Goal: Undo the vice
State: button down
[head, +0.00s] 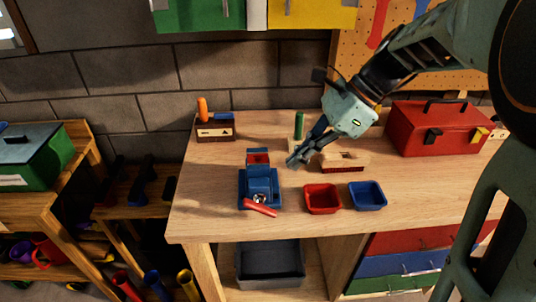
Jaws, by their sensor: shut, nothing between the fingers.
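The blue vice (262,182) stands on the wooden workbench (220,215), left of its middle. Its red handle (260,208) lies slanted at the front, near a round metal screw end. A small block with a red front and blue top sits at the vice's back; I cannot tell whether the jaws grip it. My gripper (294,162) is shut and empty above the bench, to the right of the vice and apart from it. My arm reaches in from the upper right.
A red bin (322,198) and a blue bin (368,195) stand right of the vice. A wooden block (342,160) and a green-handled tool (299,124) are near my gripper. A red toolbox (435,127) stands right, a tool holder (215,130) back left. The bench's front left is clear.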

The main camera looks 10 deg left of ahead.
aim_at(252, 204)
jog(key=x, duration=1.4)
dwell(0.4)
jog(key=shift+a, duration=0.1)
